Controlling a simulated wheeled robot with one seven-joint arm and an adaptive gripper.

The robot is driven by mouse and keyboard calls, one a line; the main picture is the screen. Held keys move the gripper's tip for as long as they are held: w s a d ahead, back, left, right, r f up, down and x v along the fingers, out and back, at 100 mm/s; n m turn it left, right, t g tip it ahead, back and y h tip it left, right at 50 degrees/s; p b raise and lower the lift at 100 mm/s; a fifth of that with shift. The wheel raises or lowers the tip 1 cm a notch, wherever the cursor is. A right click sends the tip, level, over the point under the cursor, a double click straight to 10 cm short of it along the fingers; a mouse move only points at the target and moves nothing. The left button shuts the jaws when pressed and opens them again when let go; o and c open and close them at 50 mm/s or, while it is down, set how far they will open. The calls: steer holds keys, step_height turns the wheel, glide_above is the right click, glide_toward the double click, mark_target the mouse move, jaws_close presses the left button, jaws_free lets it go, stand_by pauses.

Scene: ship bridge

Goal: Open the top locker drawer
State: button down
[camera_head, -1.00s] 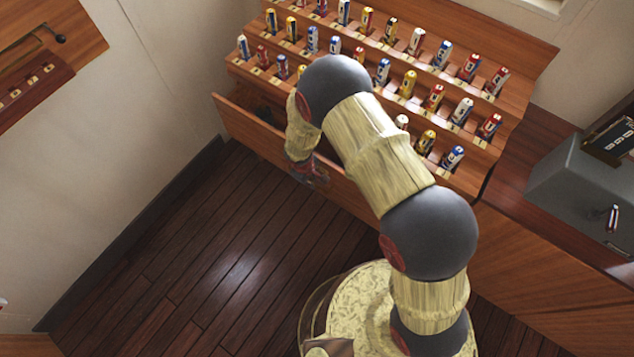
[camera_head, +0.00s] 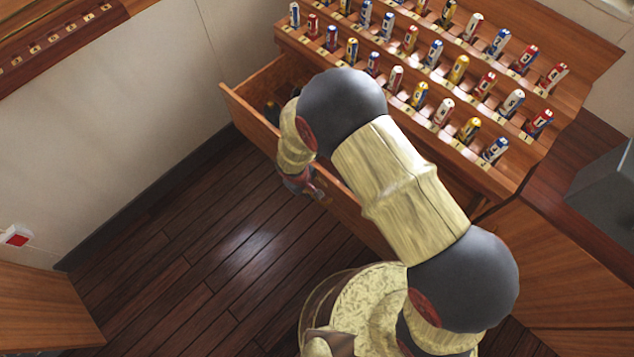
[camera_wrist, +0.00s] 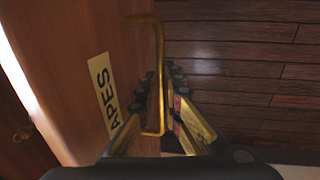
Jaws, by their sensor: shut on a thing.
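The wooden top locker drawer (camera_head: 247,118) is partly open below the racks in the head view. Its left end stands out from the cabinet and shows a dark inside. My gripper (camera_head: 305,182) is at the drawer's front, partly hidden by my arm. The drawer's right part is hidden behind my arm.
Stepped wooden racks (camera_head: 545,87) above the drawer hold many small coloured rolls. A grey box (camera_head: 605,195) stands on the counter at right. Dark plank floor (camera_head: 190,235) lies clear in front of the drawer. A white wall (camera_head: 135,110) is at left.

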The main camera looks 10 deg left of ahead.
steer(key=shift+s+a, duration=1)
steer(key=shift+s, duration=0.3)
steer(key=c, duration=1.9)
jaws_free()
steer(key=r, duration=0.4)
steer(key=s+a+r, duration=0.1)
steer(key=r, duration=0.6)
steer(key=shift+s+a+r, duration=0.2)
steer(key=shift+s+r, duration=0.15)
steer(key=shift+r, duration=0.05)
